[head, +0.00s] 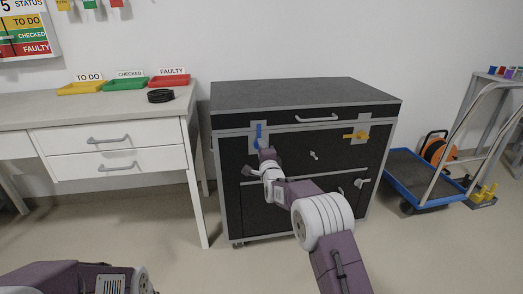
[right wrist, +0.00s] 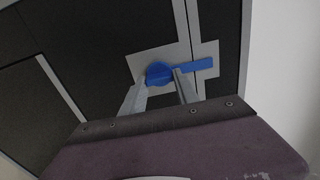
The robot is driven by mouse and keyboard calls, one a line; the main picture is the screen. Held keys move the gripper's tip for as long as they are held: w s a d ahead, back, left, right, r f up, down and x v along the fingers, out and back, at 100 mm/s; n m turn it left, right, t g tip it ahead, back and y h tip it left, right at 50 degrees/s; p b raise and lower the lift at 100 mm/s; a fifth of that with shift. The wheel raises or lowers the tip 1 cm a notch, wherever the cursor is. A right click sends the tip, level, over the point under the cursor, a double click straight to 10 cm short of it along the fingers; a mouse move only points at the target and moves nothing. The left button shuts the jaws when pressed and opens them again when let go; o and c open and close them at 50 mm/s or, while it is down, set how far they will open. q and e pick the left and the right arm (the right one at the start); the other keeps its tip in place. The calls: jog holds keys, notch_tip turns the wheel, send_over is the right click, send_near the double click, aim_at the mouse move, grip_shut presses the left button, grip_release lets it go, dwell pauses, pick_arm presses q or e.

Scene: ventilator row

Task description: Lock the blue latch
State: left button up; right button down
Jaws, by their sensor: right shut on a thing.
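The blue latch (head: 258,134) is on the upper left front of the dark cabinet (head: 305,185), on a light plate; its arm points upward in the head view. My right gripper (head: 261,150) reaches up to it from below. In the right wrist view, the fingers of my right gripper (right wrist: 161,82) are shut on the hub of the blue latch (right wrist: 158,71), and its flat arm sticks out to the right. Part of the hub is hidden by the fingers. My left arm shows at the bottom left of the head view, but its gripper is out of sight.
A yellow latch (head: 356,135) lies sideways on the cabinet's upper right, below a grey handle (head: 316,118). A white desk (head: 110,135) with colored trays stands to the left. A blue trolley (head: 425,185) stands to the right. Floor between desk and trolley is open before the cabinet.

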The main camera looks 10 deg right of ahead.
jog(key=shift+r, duration=0.1)
jog(key=c, duration=0.9)
grip_release()
jog(key=s+p, duration=0.2)
jog(key=s, duration=0.7)
jog(key=shift+d+p, duration=0.2)
jog(key=shift+p, duration=0.2)
